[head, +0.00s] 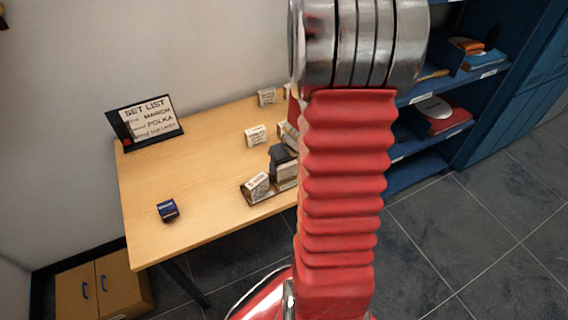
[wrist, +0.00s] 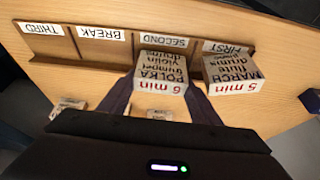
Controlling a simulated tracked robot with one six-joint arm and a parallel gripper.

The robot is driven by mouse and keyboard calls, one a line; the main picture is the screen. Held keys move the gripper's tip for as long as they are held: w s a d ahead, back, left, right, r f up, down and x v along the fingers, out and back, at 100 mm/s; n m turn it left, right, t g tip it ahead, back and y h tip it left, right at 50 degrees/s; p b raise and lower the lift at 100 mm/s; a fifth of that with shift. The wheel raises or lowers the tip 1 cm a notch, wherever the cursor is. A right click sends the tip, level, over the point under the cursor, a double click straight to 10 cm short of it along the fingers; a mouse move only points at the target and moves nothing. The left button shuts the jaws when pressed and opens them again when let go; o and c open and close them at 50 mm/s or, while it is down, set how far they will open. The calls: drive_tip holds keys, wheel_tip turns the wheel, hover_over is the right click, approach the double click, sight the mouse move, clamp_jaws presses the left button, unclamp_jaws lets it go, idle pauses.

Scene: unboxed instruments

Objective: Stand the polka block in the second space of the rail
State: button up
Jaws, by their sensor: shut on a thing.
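The polka block (wrist: 160,72) is white with a red "min" line and black text. It is between the fingers of my gripper (wrist: 159,88), which is shut on it. In the wrist view it is at the SECOND label of the rail (wrist: 106,49); I cannot tell whether its base touches the rail. The march block (wrist: 232,73) stands in the FIRST space beside it. The BREAK and THIRD spaces look empty. In the head view my dark gripper (head: 281,154) is over the rail, partly hidden by my arm, with the march block (head: 258,182) to its left.
A set list sign (head: 153,117) stands at the table's back left. White blocks (head: 256,135) and (head: 267,96) stand farther back. A small blue item (head: 167,210) lies near the front left. The table's left middle is clear. Blue shelves (head: 430,150) stand at right.

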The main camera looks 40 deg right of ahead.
drive_tip(key=shift+f, duration=0.25)
drive_tip(key=o, duration=1.2)
drive_tip(key=shift+r, duration=0.1)
drive_tip(key=v, duration=1.3)
drive_tip(key=shift+s+r, duration=0.2)
drive_tip(key=shift+a, duration=0.1)
